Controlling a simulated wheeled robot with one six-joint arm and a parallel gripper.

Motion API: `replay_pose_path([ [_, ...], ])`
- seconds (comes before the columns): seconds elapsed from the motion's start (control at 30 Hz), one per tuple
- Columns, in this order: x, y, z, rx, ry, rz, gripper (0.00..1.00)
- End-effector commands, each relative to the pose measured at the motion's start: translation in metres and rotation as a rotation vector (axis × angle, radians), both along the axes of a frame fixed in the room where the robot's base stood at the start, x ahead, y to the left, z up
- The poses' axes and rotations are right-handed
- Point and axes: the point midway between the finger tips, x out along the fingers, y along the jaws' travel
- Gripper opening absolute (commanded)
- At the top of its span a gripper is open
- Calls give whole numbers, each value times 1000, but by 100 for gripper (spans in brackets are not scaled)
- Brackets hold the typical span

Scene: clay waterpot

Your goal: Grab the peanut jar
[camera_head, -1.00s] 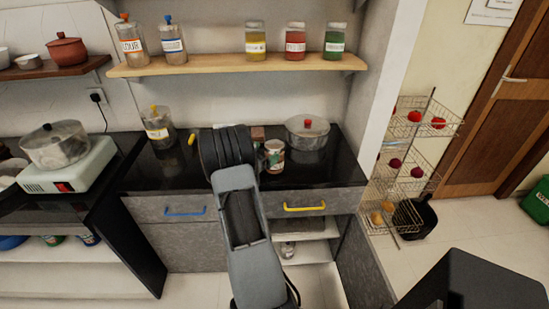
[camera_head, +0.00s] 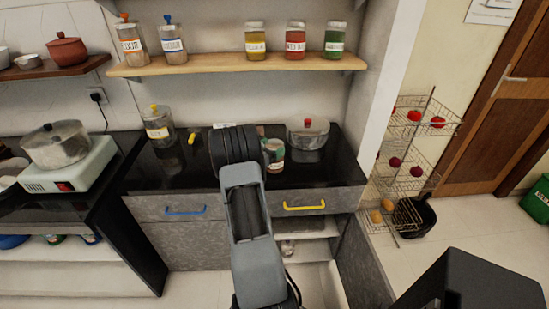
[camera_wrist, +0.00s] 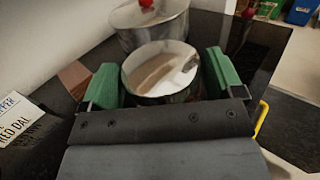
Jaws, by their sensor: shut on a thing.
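A jar (camera_head: 273,154) stands upright at the black counter in the head view, just right of my dark wrist. In the wrist view its round, shiny top (camera_wrist: 160,72) sits between the two green finger pads of my gripper (camera_wrist: 163,68). The gripper is shut on the jar from both sides. Its label is too small to read, so I cannot tell for sure that it is the peanut jar. My wrist hides the counter to its left. I cannot tell whether its base touches the counter.
A lidded metal pot (camera_head: 308,133) with a red knob stands close behind the jar. A yellow-topped jar (camera_head: 157,126) stands left on the counter. A wooden shelf (camera_head: 225,66) with several labelled jars is above. A label (camera_wrist: 18,122) shows left in the wrist view.

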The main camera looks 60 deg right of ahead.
Motion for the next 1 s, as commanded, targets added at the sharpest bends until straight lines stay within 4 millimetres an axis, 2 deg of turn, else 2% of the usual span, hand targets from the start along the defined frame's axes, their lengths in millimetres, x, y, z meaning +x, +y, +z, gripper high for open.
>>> replay_pose_path([
  [0.03, 0, 0, 0, 0, 0, 0, 58],
  [0.33, 0, 0, 0, 0, 0, 0, 30],
  [0.73, 0, 0, 9, -3, -1, 0, 30],
  [0.9, 0, 0, 35, -7, -6, 0, 30],
  [1.0, -2, 19, 56, -6, -5, 3, 30],
])
